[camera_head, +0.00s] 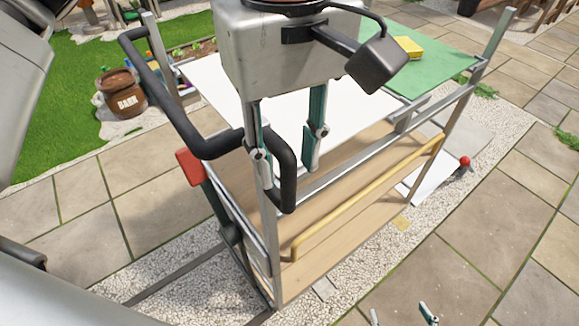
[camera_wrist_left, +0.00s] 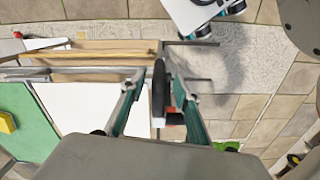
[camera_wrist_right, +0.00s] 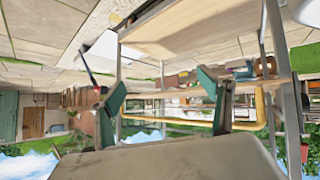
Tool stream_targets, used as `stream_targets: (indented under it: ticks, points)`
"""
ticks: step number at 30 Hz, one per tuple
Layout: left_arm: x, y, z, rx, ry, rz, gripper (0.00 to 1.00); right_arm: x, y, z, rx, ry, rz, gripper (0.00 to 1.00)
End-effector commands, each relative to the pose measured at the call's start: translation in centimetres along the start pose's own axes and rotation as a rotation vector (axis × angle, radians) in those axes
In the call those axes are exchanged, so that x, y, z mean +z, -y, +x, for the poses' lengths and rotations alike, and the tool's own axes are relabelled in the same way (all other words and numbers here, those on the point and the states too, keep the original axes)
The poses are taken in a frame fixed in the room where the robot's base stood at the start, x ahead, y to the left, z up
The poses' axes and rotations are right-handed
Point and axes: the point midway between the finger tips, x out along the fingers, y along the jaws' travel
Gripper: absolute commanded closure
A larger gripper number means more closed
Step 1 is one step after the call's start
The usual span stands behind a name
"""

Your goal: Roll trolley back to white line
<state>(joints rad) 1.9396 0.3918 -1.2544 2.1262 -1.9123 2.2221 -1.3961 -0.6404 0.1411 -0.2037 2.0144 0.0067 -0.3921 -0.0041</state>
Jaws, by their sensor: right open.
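The trolley has a white top (camera_head: 215,85), a wooden lower shelf (camera_head: 345,235), grey posts and a black push handle (camera_head: 160,85). My left gripper (camera_head: 289,150) points down over the handle end. In the left wrist view its fingers (camera_wrist_left: 158,92) stand apart on either side of the black handle (camera_wrist_left: 158,75), with gaps visible, so it is open around it. My right gripper (camera_head: 402,316) shows only its fingertips at the bottom edge. In the right wrist view it is open and empty (camera_wrist_right: 160,90), with the trolley beyond. I cannot make out a clear white line.
A red-topped lever (camera_head: 188,165) stands by the handle. A green mat (camera_head: 430,62) with a yellow sponge (camera_head: 408,46) lies on top. A yellow rail (camera_head: 370,197) runs along the near side. Dark rails (camera_head: 175,275) cross the gravel. A bark pot (camera_head: 122,92) stands at the left.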

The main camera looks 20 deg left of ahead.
Motion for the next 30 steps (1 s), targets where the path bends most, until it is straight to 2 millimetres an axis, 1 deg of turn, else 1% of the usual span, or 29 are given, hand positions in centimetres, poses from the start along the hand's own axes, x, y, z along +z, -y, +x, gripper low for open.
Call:
stream_targets:
  ticks: [1, 6, 12, 17, 18, 20, 21, 22, 30]
  points:
    - [0.1, 0.1, 1.0, -0.003, 0.004, 0.003, 0.68, 0.2, 0.0, 0.1, 0.000, 0.002, -0.001, 0.21]
    - [0.0, 0.0, 2.8, -0.002, 0.003, 0.001, 0.68, -0.3, -0.4, 0.2, 0.008, -0.007, -0.004, 0.21]
    - [0.0, 0.0, 3.4, 0.001, 0.001, 0.000, 0.68, -1.5, -1.1, 0.6, 0.019, -0.030, -0.008, 0.21]
    - [0.0, 0.0, 3.4, 0.001, 0.001, 0.000, 0.68, -1.6, -1.2, 0.6, 0.019, -0.030, -0.009, 0.21]
    - [0.0, 0.0, 3.4, 0.001, 0.001, 0.000, 0.71, -1.4, -1.1, 0.6, 0.019, -0.028, -0.009, 0.21]
    - [0.0, 0.0, 3.4, 0.001, 0.001, 0.000, 0.86, -1.3, -1.1, 0.6, 0.018, -0.025, -0.008, 0.21]
    - [0.0, 0.0, 3.4, 0.001, 0.001, 0.000, 0.97, -1.1, -1.0, 0.6, 0.017, -0.023, -0.008, 0.21]
    - [0.0, 0.0, 3.4, 0.001, 0.001, 0.000, 1.00, -1.1, -1.0, 0.6, 0.016, -0.021, -0.008, 0.21]
    - [0.0, 0.1, 3.4, 0.000, 0.001, 0.001, 1.00, -0.6, -0.7, 0.5, 0.011, -0.013, -0.006, 0.21]
